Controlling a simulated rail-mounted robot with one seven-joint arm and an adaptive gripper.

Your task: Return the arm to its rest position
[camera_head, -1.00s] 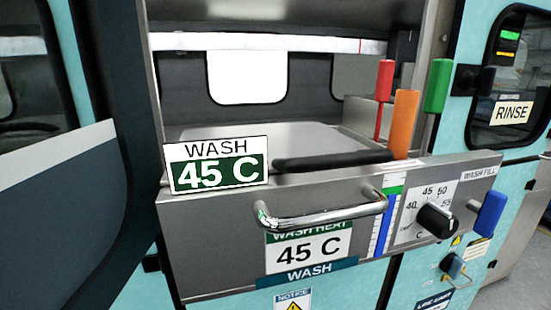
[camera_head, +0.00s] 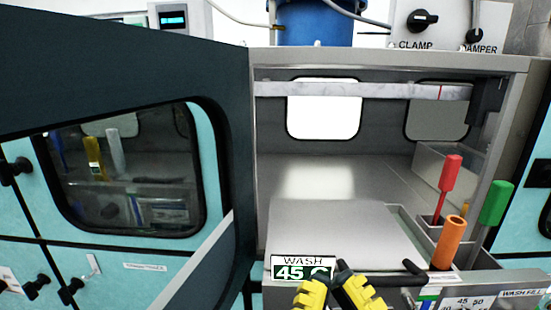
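My gripper (camera_head: 333,270) shows at the bottom edge of the picture, with yellow and black fingers. It is in front of the wash module's front panel, over the lower part of the WASH 45 C sign (camera_head: 288,268). The black tips lie close together, but I cannot tell whether they are open or shut. No object is visible between them. The rest of my arm is out of the picture.
A dark door (camera_head: 235,140) with a window stands open at the left. The module's chamber has a grey lid (camera_head: 335,235) inside. Red (camera_head: 450,175), orange (camera_head: 448,243) and green (camera_head: 496,203) handles stand at the right. A blue drum (camera_head: 315,22) sits on top.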

